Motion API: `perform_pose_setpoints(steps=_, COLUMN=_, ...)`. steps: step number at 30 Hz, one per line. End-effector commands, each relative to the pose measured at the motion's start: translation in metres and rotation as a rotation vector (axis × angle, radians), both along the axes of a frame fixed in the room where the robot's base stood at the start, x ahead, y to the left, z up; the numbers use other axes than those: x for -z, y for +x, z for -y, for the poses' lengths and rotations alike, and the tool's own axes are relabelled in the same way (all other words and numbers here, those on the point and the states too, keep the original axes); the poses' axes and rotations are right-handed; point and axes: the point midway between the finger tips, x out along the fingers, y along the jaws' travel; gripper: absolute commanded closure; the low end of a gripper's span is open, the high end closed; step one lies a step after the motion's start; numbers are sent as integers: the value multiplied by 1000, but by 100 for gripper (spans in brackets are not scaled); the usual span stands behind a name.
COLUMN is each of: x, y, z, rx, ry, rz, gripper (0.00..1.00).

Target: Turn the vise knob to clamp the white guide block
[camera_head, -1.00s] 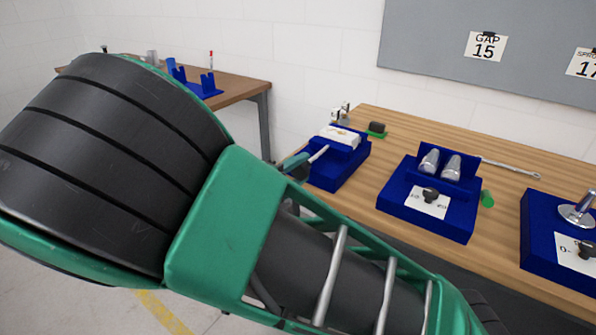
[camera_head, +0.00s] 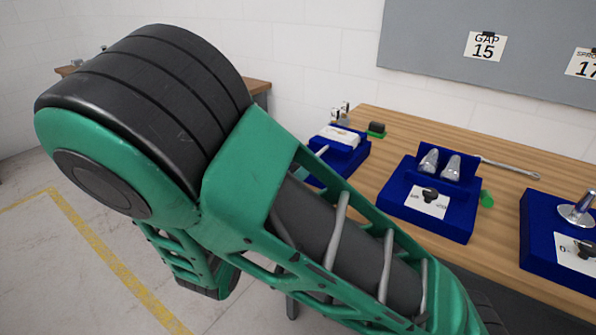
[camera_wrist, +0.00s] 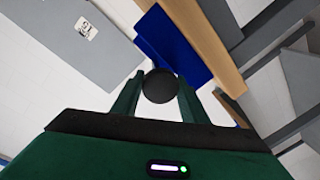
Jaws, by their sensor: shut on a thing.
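The white guide block (camera_head: 341,135) sits on a blue vise (camera_head: 352,160) at the left end of the wooden bench in the head view. A light rod (camera_head: 322,151) sticks out from the vise toward my arm, which hides its near end. In the wrist view my gripper (camera_wrist: 160,84) is shut on a round dark knob (camera_wrist: 160,88), with one green finger on each side of it. A blue body (camera_wrist: 172,42) shows behind the knob. The white block cannot be made out in the wrist view, and my gripper is hidden in the head view.
On the wooden bench (camera_head: 400,125), a blue fixture with two metal pieces (camera_head: 430,200) stands right of the vise. Another blue fixture (camera_head: 540,235) stands at far right. A small dark and green item (camera_head: 376,129) lies behind the vise.

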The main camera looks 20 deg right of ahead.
Motion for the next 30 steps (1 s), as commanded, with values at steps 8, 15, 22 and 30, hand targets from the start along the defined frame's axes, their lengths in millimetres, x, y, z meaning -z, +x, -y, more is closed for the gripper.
perform_pose_setpoints(steps=8, x=5, y=0, z=-1, rx=-2, ry=158, rz=201, gripper=82)
perform_pose_setpoints(steps=15, x=5, y=0, z=-1, rx=-1, ry=292, rz=385, gripper=83)
perform_pose_setpoints(steps=22, x=5, y=1, z=-1, rx=-2, ry=422, rz=563, gripper=82)
perform_pose_setpoints(steps=30, x=5, y=1, z=-2, rx=-2, ry=573, rz=770, gripper=83)
